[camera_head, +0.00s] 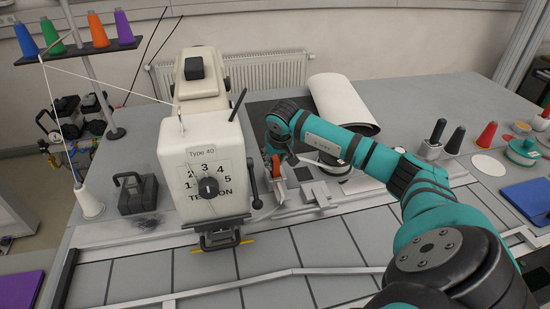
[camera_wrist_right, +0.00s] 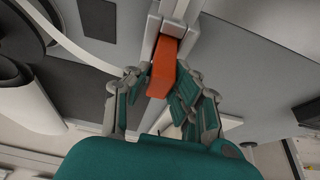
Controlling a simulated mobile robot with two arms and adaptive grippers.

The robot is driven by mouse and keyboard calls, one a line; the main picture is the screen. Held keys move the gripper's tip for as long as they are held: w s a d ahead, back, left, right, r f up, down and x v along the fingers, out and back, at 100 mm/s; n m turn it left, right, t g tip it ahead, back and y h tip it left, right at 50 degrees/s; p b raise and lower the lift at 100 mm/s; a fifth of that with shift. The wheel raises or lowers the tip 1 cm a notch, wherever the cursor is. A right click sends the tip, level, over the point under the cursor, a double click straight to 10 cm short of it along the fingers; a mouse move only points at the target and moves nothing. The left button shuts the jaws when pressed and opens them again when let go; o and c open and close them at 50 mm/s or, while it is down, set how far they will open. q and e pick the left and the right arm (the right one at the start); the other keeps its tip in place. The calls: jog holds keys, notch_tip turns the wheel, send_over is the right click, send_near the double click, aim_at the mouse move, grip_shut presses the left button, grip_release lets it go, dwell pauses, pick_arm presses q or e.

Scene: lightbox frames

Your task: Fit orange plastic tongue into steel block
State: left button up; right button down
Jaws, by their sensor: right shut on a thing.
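My right gripper (camera_head: 275,160) is beside the white machine, pointing down at the metal parts there. In the right wrist view my right gripper (camera_wrist_right: 160,80) is shut on the orange plastic tongue (camera_wrist_right: 163,67), which sits between its fingers. The tongue also shows as a small orange patch in the head view (camera_head: 276,168). Its far end meets the grey steel block (camera_wrist_right: 174,24) in the wrist view. I cannot tell whether it is inside the block or only touching it. My left gripper is not in view.
The white machine (camera_head: 205,145) with a tension dial stands close to the left of my right gripper, its black lever (camera_head: 254,184) nearest. A flat metal piece (camera_head: 318,195) lies to the right. A white roll (camera_head: 343,104) lies behind my arm.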

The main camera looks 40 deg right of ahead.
jog(key=shift+f, duration=0.2)
jog(key=c, duration=1.2)
grip_release()
jog(key=shift+r, duration=0.1)
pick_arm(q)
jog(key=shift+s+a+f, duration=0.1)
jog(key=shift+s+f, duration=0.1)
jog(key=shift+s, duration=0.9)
pick_arm(e)
jog(key=shift+o, duration=0.2)
jog(key=shift+r, duration=0.35)
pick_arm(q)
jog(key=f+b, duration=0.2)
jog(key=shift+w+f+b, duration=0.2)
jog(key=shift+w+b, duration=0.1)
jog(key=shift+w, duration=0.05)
pick_arm(e)
jog(key=v, duration=1.1)
jog(key=shift+s+r, duration=0.2)
jog(key=shift+r, duration=0.05)
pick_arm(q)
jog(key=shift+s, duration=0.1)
pick_arm(e)
jog(key=shift+a+f, duration=0.1)
jog(key=shift+a, duration=0.05)
